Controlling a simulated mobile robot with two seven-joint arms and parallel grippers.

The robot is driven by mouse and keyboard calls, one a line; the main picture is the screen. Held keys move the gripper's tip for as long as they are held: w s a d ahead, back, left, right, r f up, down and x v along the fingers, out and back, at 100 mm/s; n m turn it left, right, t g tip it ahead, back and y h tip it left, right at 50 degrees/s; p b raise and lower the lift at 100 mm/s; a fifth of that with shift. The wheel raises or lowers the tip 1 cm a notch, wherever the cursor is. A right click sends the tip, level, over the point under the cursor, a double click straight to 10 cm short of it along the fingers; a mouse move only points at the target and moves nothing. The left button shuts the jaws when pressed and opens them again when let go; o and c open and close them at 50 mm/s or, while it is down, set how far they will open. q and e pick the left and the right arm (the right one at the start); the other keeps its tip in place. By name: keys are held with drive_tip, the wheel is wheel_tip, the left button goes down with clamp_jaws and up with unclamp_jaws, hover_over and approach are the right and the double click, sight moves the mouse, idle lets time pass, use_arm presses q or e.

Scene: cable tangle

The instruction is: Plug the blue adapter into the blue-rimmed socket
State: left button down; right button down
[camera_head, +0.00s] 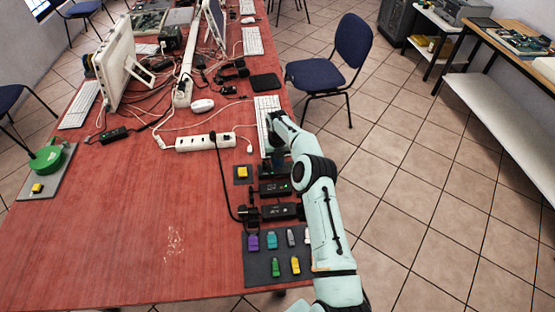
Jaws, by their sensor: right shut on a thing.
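My right gripper (274,152) is over the right edge of the red table, just below the white keyboard, pointing down. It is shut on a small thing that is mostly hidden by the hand. A dark bluish patch shows under the fingers, but I cannot tell whether it is the blue adapter. A black box with a green light (275,187) lies just below the gripper, and a second black box (279,211) lies below that. I cannot make out a blue rim on any socket. My left gripper is not in view.
A dark mat (262,268) holds several small coloured plugs. A small pad (240,181) carries a yellow block. A white power strip (205,142) with cables lies to the left, near a monitor (115,60). The table's front left is clear. A blue chair (335,60) stands beyond.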

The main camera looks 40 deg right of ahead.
drive_tip(key=shift+f, duration=0.6)
drive_tip(key=c, duration=0.9)
unclamp_jaws()
wheel_tip(320, 180, up, 13)
drive_tip(key=shift+r, duration=0.2)
drive_tip(key=shift+s+f, duration=0.1)
